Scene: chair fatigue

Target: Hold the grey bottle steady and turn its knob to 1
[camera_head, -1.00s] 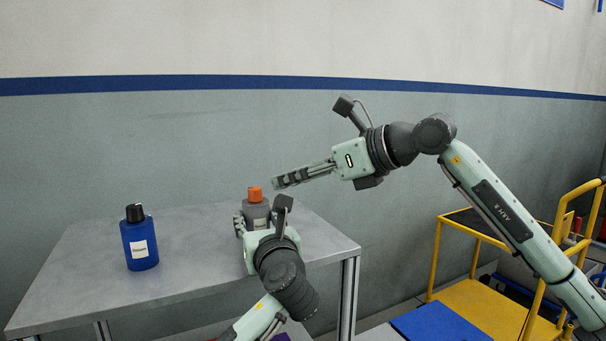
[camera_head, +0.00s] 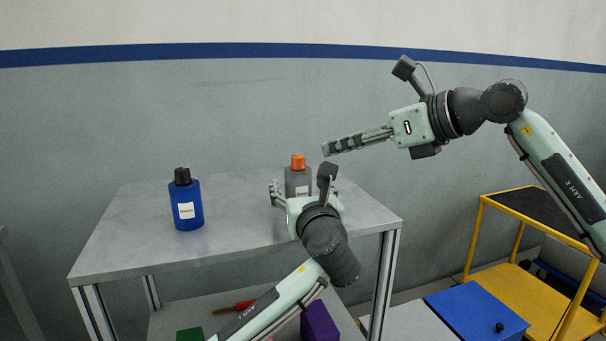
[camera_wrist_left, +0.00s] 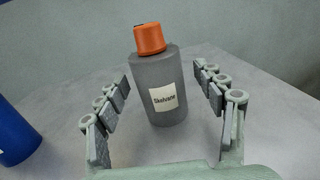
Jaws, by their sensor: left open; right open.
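The grey bottle (camera_head: 298,181) stands upright on the table with an orange knob (camera_head: 298,161) on top. In the left wrist view the grey bottle (camera_wrist_left: 157,84) has a white label, and its orange knob (camera_wrist_left: 149,38) shows a dark mark on top. My left gripper (camera_head: 305,190) is open, with its fingers (camera_wrist_left: 163,92) on either side of the bottle and visible gaps between them and it. The arm partly hides the bottle in the head view. My right gripper (camera_head: 326,149) is open and empty, held above and to the right of the knob, apart from it.
A blue bottle (camera_head: 188,205) with a black cap stands on the grey table (camera_head: 140,235) to the left; it also shows in the left wrist view (camera_wrist_left: 14,132). Red, green and purple items (camera_head: 318,322) lie on a lower shelf. A yellow cart (camera_head: 512,291) stands at the right.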

